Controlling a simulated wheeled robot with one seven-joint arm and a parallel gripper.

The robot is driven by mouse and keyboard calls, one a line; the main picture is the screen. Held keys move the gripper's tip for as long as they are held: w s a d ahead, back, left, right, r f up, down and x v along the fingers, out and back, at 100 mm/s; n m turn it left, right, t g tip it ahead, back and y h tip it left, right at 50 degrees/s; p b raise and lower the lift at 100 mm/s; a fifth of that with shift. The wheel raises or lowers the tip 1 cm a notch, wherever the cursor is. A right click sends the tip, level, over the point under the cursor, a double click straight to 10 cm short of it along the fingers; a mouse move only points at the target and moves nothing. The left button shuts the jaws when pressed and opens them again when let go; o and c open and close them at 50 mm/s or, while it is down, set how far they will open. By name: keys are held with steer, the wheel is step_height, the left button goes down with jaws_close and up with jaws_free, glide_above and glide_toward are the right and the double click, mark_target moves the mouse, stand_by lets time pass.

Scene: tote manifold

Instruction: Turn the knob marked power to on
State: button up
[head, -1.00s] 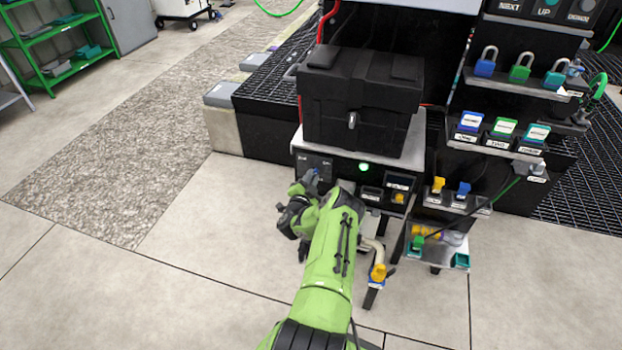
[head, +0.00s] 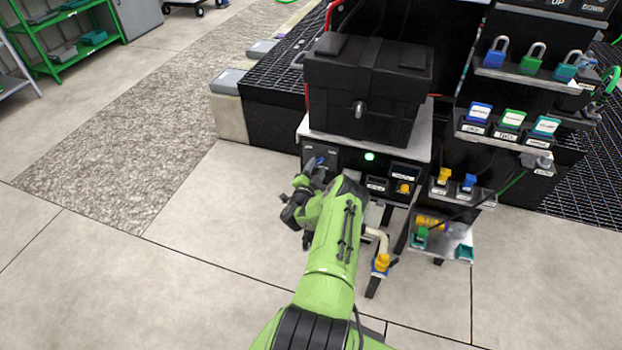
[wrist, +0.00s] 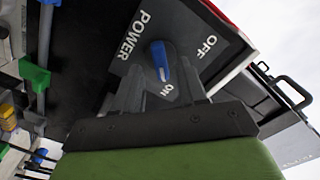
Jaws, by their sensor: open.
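The power knob (wrist: 160,62) is a blue bar handle on a dark panel marked POWER, OFF and ON in the wrist view. Its lower end, with a small pale mark, points toward the ON label; OFF lies to the upper right. In the head view the knob (head: 313,163) shows as a small blue patch at the left of the machine's front panel. My gripper (wrist: 158,75) is open, its dark fingers on either side of the knob; whether they touch it I cannot tell. In the head view my gripper (head: 308,180) is at the panel, partly hidden by my arm.
A black case (head: 368,85) sits on the machine above the panel. A lit green lamp (head: 369,156) is right of the knob. Racks with padlocks (head: 531,58) and coloured tags (head: 510,118) stand at the right. The floor at left is open.

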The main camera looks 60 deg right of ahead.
steer(key=s+a+p, duration=0.2)
steer(key=a+p, duration=0.4)
steer(key=a, duration=0.8)
steer(key=shift+s+a+p, duration=0.15)
steer(key=shift+a+p, duration=0.15)
steer(key=shift+p, duration=0.1)
